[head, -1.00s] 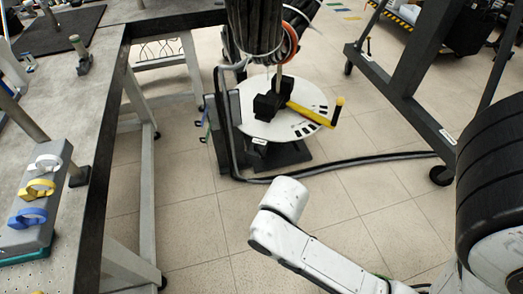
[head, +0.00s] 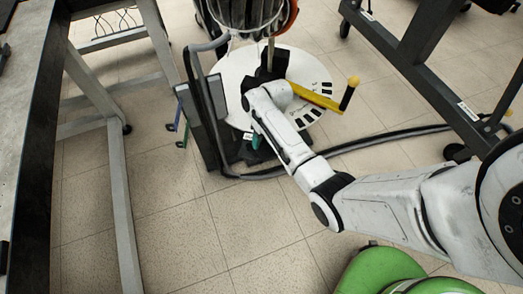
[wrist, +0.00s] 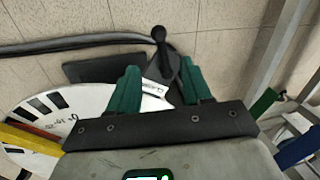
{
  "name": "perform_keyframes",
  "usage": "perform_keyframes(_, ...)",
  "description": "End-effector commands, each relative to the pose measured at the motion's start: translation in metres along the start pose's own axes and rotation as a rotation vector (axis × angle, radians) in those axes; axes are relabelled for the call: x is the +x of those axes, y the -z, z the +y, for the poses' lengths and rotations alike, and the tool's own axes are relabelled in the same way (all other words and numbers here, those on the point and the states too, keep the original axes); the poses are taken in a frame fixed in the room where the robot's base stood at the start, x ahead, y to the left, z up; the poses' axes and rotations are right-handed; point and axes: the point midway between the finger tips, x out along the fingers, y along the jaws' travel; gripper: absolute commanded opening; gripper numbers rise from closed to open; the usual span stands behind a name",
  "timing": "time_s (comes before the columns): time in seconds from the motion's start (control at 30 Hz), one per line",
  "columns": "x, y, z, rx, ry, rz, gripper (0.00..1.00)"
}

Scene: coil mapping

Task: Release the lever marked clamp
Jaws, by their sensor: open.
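In the wrist view, a black lever with a round knob (wrist: 159,35) stands out beyond my gripper (wrist: 160,68). A white label (wrist: 153,93) by its base shows upside down; its print is too small to read surely. My gripper's two green fingers are open, one on each side of the lever's line, with the knob past the fingertips. I cannot tell whether either finger touches the lever. In the head view, my gripper (head: 256,141) is at the near edge of the white dial plate (head: 228,75), and my arm hides the lever.
A yellow bar with a knob (head: 318,97) juts right over the dial. A green handle (wrist: 265,103) and a blue handle (wrist: 297,150) sit right in the wrist view. A dark cable (head: 385,138) runs along the floor. A bench (head: 25,150) stands left, a dark wheeled frame (head: 425,75) right.

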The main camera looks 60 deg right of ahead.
Motion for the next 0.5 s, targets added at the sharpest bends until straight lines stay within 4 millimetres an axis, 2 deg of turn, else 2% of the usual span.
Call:
perform_keyframes(0.3, 0.060, -0.001, 0.000, -0.001, -0.001, -0.003, 0.49)
perform_keyframes(0.5, 0.087, -0.001, 0.000, -0.002, 0.000, -0.002, 0.49)
